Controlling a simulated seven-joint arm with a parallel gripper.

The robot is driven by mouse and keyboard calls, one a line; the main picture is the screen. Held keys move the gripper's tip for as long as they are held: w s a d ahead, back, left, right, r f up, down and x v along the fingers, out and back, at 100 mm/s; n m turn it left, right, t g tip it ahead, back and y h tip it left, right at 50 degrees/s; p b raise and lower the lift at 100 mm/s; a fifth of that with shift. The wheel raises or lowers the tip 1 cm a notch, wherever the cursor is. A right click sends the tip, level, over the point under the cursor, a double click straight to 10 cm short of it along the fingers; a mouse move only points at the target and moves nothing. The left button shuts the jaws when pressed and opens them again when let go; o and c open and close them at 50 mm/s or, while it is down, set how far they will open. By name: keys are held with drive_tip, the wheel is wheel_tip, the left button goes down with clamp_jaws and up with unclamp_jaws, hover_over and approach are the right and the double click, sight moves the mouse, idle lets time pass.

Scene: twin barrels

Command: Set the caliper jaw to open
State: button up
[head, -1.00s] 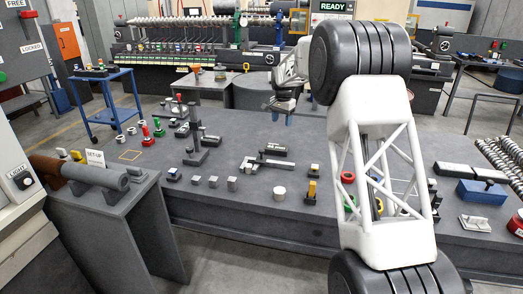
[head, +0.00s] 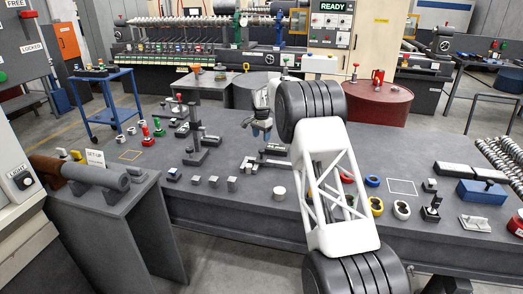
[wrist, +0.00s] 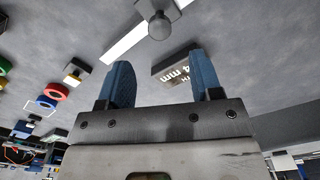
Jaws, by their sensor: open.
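The caliper (head: 262,162) lies on the grey table in the head view, a grey bar with a crosspiece at its left end; my arm hides part of its right side. In the wrist view a pale bar with a round grey knob (wrist: 159,25), which looks like part of the caliper, lies beyond the fingertips. A grey block with lettering that includes "4 mm" (wrist: 175,68) shows between the fingers. My gripper (head: 262,133) is above the caliper, apart from it as far as I can tell. In the wrist view my gripper (wrist: 161,80) is open and empty, with blue fingers.
A dark post stand (head: 196,145) rises left of the caliper. Small grey blocks (head: 213,182) and a pale cylinder (head: 279,192) stand in front. Coloured rings (head: 376,206) lie right of my arm. A red drum (head: 377,104) stands behind the table.

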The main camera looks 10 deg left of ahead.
sight(262, 150)
drive_tip(key=shift+f, duration=0.15)
drive_tip(key=shift+f, duration=3.8)
drive_tip(key=shift+d, duration=0.1)
clamp_jaws()
